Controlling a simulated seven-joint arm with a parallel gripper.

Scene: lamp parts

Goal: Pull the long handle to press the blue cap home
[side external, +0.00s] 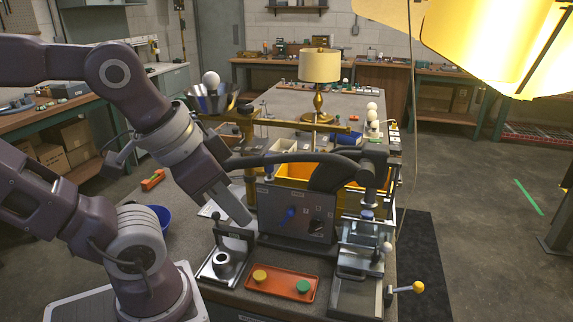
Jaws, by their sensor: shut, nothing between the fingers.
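A long dark handle (265,158) runs level from beside my wrist rightward to a dark press head (372,160). A small blue cap (367,214) shows under the press head, above a grey metal fixture (362,240); whether it is fully seated is too small to tell. My gripper (243,217) is shut and empty, pointing down and right, left of the grey control box (296,215). The handle's left end is close to my wrist; I cannot tell whether they touch.
An orange tray (281,294) with yellow (260,276) and green (303,287) caps lies in front. A black stand with a metal ring (223,262) is below my gripper. A yellow-knobbed lever (418,287) sticks out at right. A gold lamp (319,75) stands behind.

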